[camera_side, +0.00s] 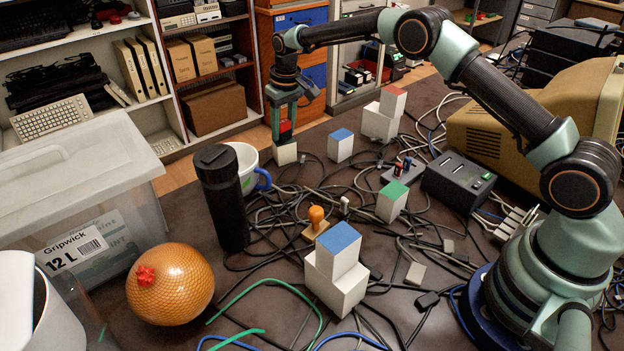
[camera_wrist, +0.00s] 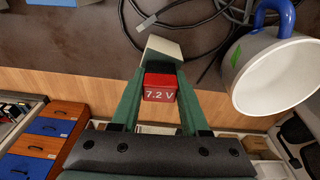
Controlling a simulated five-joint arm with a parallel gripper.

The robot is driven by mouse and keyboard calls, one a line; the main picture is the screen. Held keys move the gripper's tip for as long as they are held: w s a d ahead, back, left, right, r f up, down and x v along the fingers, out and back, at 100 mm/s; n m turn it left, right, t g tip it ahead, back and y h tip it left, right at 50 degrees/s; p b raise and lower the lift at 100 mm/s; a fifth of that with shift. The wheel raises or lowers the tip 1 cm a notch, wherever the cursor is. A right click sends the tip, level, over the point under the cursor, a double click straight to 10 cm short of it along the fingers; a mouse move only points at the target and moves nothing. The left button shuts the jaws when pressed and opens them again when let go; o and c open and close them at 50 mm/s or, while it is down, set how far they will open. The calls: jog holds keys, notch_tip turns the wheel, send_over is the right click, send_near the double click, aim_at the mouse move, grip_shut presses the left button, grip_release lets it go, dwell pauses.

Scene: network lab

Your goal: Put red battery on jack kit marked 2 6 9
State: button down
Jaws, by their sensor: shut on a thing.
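The red battery (camera_wrist: 160,87), marked "7.2 V", is between the green fingers of my gripper (camera_wrist: 156,80) in the wrist view. In the side view my gripper (camera_side: 285,128) is at the back, pointing down and shut on the red battery (camera_side: 286,130). A cream block (camera_side: 285,154) is directly below the battery; it also shows just past the fingertips in the wrist view (camera_wrist: 163,47). I cannot tell whether the battery touches it. No marking 2 6 9 is readable on any thing, so I cannot tell which is the jack kit.
A white mug (camera_side: 243,170) and black tumbler (camera_side: 222,198) stand left of my gripper. White boxes with blue (camera_side: 340,145), green (camera_side: 392,201) and red (camera_side: 392,103) tops stand to the right. Blue-topped blocks (camera_side: 336,278) are stacked in front. Cables (camera_side: 300,215) cover much of the table.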

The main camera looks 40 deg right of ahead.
jog(key=shift+c, duration=2)
grip_release()
jog(key=shift+f, duration=0.1)
jog(key=s+d+r+t, duration=0.1)
jog(key=s+r, duration=0.2)
jog(key=r, duration=0.6)
jog(key=s+r, duration=0.4)
jog(key=r, duration=0.6)
jog(key=s+d+r+t, duration=0.1)
jog(key=s+r, duration=0.3)
jog(key=s, duration=0.5)
jog(key=s+f+t, duration=0.1)
jog(key=s+f, duration=0.1)
jog(key=s, duration=0.5)
jog(key=s+d+f+t, duration=0.1)
jog(key=s+f, duration=0.2)
jog(key=s, duration=0.5)
jog(key=shift+s+m, duration=0.2)
jog(key=shift+m, duration=0.1)
